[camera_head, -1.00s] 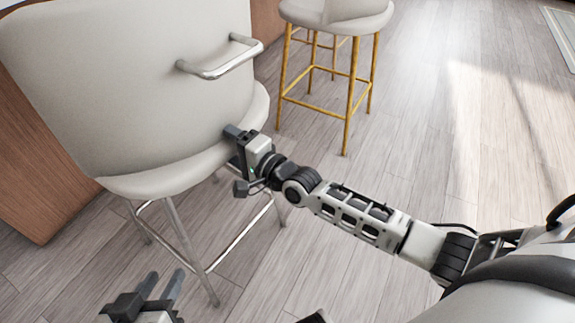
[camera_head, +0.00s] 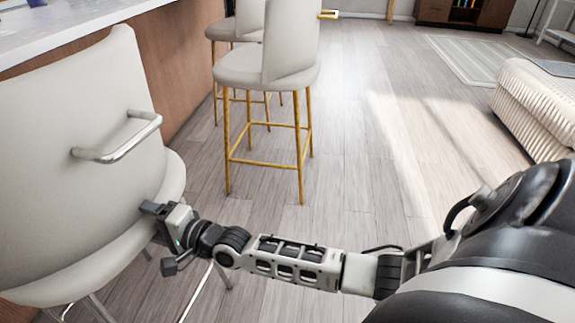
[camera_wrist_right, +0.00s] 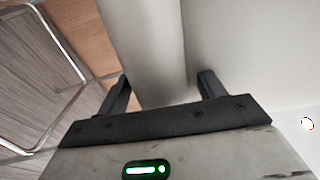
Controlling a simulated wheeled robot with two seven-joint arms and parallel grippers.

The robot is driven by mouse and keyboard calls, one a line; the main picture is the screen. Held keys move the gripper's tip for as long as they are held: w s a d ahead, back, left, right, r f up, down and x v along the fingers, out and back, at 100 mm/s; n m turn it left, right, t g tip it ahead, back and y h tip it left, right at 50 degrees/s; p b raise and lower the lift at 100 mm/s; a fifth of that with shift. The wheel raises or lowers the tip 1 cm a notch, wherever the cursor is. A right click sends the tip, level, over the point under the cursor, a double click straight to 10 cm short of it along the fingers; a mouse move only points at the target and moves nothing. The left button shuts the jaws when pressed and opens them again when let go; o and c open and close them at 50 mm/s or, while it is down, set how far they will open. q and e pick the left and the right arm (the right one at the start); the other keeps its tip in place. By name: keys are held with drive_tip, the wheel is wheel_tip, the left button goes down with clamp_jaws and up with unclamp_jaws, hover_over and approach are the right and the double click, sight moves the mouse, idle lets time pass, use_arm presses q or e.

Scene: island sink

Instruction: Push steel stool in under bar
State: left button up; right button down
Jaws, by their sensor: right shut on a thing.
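The steel stool (camera_head: 75,160) fills the left of the head view. It has a cream seat and backrest, a silver handle on the back and silver legs, which are partly cut off at the bottom. Its backrest stands close to the bar (camera_head: 60,32), overlapping the pale countertop's edge in the picture; I cannot tell the gap. My right gripper (camera_head: 155,209) is shut on the stool where backrest and seat edge meet. The right wrist view shows the fingers (camera_wrist_right: 163,92) on both sides of the cream part (camera_wrist_right: 145,45). My left gripper is out of view.
A cream stool with gold legs (camera_head: 265,72) stands further along the bar, with another stool (camera_head: 232,27) behind it. Wooden floor (camera_head: 390,170) lies clear to the right. A ribbed white seat (camera_head: 535,105) and a rug (camera_head: 470,58) are at the far right.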

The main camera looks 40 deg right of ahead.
drive_tip(key=shift+s+f, duration=0.15)
drive_tip(key=shift+f, duration=0.35)
drive_tip(key=shift+s+r, duration=0.1)
drive_tip(key=shift+r, duration=0.05)
drive_tip(key=shift+d, duration=0.1)
drive_tip(key=shift+c, duration=2)
unclamp_jaws()
drive_tip(key=shift+o, duration=1)
drive_tip(key=shift+d+r, duration=0.1)
drive_tip(key=shift+r, duration=0.1)
drive_tip(key=shift+r, duration=0.1)
drive_tip(key=shift+p, duration=0.3)
